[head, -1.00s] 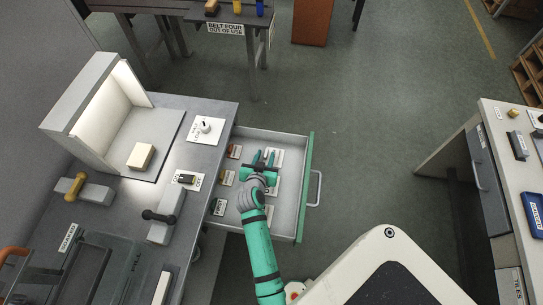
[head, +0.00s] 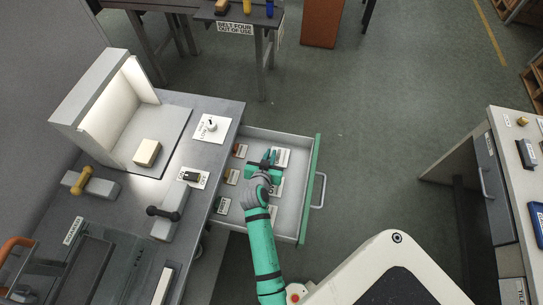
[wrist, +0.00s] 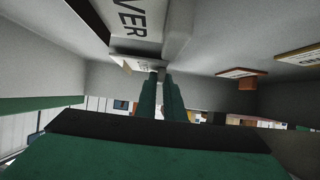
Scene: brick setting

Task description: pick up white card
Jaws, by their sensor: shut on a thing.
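My gripper (head: 270,156) is inside the open drawer, its green fingers close together. In the wrist view the fingers (wrist: 161,78) are shut on a small white card (wrist: 133,61), whose edge lies at the fingertips. A larger white surface with the letters "VER" (wrist: 132,18) shows just beyond it. In the head view a white card (head: 284,157) shows right beside the fingertips; I cannot tell whether it is the one gripped. My gripper and wrist hide part of the drawer floor.
The drawer (head: 290,205) has a green front and a handle (head: 319,190). Floor is clear to the right, up to another bench (head: 497,130).

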